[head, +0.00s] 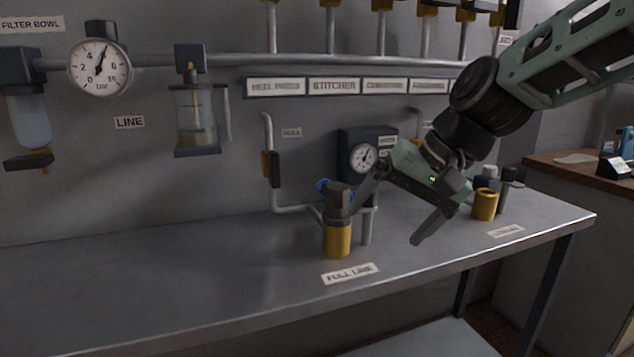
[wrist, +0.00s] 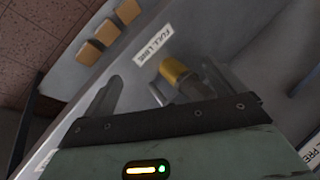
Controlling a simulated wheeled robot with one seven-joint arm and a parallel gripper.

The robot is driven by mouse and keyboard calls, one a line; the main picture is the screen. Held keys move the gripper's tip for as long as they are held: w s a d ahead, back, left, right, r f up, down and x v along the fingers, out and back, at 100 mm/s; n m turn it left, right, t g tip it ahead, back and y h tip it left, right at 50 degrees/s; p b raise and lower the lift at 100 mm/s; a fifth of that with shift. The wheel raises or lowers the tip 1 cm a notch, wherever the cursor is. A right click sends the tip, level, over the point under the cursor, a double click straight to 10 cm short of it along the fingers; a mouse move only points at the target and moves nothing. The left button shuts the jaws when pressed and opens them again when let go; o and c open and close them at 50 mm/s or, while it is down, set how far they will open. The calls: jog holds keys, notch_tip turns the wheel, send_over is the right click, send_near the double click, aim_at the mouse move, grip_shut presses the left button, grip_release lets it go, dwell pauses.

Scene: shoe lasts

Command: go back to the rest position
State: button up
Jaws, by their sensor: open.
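My gripper (head: 382,228) is open and empty above the bench at the right of the head view, its fingers pointing down and left. A dark fitting with a yellow lower sleeve (head: 337,238) stands upright on the bench behind the "FULL LINE" label (head: 350,273). One finger overlaps the fitting's dark top in the head view; I cannot tell if they touch. In the wrist view the yellow sleeve (wrist: 175,71) shows between the two spread fingers, closer to the right one. The "FULL LINE" label (wrist: 154,44) lies beyond it.
A yellow cup-like part (head: 485,204) stands on the bench (head: 170,290) at right, beside dark fittings. A gauge box (head: 366,150) and pipes (head: 268,165) are on the wall behind my gripper. Tan blocks (wrist: 103,33) show in the wrist view. The bench's left half is clear.

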jog(key=s+d+f+n+g+h, duration=0.15)
jog(key=s+f+n+h, duration=0.35)
jog(key=s, duration=0.7)
jog(key=s+d+f+n+g, duration=0.15)
jog(key=s+f+n, duration=0.25)
jog(key=s+f, duration=0.55)
notch_tip(320, 180, up, 18)
jog(key=s+p, duration=0.1)
jog(key=p, duration=1.4)
jog(key=shift+s+a+f, duration=0.15)
jog(key=shift+s+f, duration=0.1)
jog(key=shift+s, duration=0.05)
